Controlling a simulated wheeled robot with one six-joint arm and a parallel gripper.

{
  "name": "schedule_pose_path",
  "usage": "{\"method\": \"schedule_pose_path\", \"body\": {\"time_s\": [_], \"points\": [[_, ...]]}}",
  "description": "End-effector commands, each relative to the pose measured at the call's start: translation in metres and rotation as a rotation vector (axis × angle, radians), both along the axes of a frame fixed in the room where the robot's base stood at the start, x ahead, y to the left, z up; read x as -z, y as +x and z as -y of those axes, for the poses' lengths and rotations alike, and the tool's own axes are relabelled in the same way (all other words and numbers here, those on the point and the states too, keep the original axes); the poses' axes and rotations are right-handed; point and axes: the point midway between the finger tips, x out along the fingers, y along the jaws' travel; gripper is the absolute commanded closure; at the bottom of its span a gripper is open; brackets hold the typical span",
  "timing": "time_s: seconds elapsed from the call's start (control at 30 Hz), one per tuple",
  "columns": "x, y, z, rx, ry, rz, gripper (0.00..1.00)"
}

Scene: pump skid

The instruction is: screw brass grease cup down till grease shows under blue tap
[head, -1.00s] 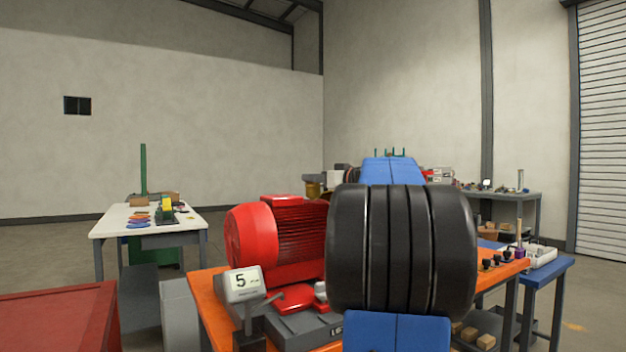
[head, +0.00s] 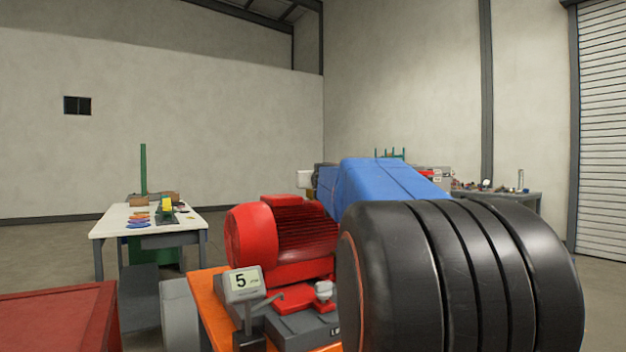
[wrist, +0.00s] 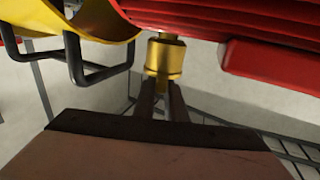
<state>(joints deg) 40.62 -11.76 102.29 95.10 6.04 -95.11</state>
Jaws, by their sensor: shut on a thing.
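The brass grease cup (wrist: 165,58) is a shiny gold cylinder at the top middle of the wrist view, just below a red ribbed body (wrist: 220,18). My gripper (wrist: 163,88) has its two dark fingers closed at the cup's near end. I cannot make out a blue tap or any grease in either view.
A yellow curved part (wrist: 95,20) and a black bent bar (wrist: 85,65) lie left of the cup. A white table (head: 120,222) stands far left.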

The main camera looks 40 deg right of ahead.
Motion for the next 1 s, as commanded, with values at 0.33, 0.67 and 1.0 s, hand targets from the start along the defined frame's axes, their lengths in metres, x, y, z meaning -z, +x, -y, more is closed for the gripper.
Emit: {"method": "schedule_pose_path", "body": {"time_s": [0.33, 0.67, 1.0], "points": [[0.0025, 0.0004, -0.0006, 0.125, 0.004, -0.007, 1.0], [0.0013, -0.0002, -0.0004, 0.155, 0.001, -0.001, 1.0], [0.001, -0.0004, -0.0003, 0.155, 0.001, -0.001, 0.75]]}}
